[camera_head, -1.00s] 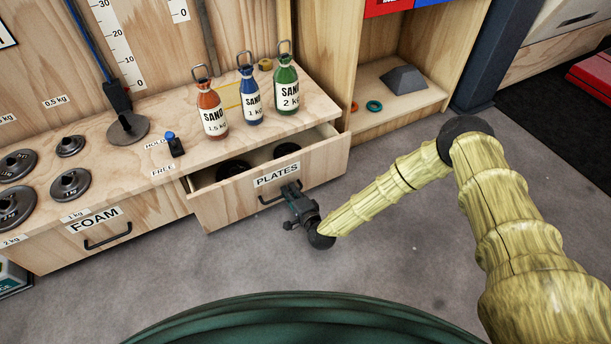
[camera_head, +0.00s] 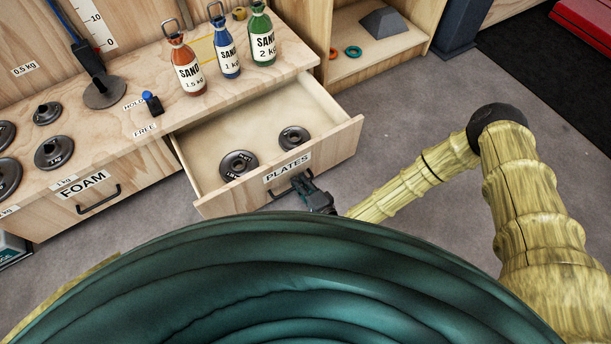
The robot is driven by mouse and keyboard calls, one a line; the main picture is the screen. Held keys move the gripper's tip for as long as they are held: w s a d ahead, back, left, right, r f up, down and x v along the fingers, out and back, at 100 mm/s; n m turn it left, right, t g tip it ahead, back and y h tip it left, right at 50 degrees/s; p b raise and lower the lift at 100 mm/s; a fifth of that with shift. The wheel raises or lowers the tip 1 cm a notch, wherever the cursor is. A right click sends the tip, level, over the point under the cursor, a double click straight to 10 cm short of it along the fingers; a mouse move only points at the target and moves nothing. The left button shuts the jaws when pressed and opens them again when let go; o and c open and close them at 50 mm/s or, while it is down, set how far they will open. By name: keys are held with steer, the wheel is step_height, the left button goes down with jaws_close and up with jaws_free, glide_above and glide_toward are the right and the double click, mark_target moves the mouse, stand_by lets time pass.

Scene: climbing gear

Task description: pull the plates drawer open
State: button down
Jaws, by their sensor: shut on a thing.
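The plates drawer (camera_head: 225,203) is a light wooden drawer with a "PLATES" label on its front. It stands well out from the bench, and its inside floor shows. A larger dark plate (camera_head: 238,165) and a smaller dark plate (camera_head: 293,138) lie flat inside it near the front. My gripper (camera_head: 302,182) is at the drawer front, shut on the dark bar handle (camera_head: 283,193) below the label. My gripper and hand hide part of the handle.
Three sand bottles, red (camera_head: 187,67), blue (camera_head: 226,52) and green (camera_head: 262,40), stand on the bench top (camera_head: 130,65). The closed foam drawer (camera_head: 55,216) is at left. A shelf unit (camera_head: 372,62) stands at right. Grey floor (camera_head: 410,105) is clear right of the drawer.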

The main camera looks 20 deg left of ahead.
steer(key=shift+s+d, duration=0.1)
steer(key=c, duration=1.8)
jaws_free()
steer(key=v, duration=1.2)
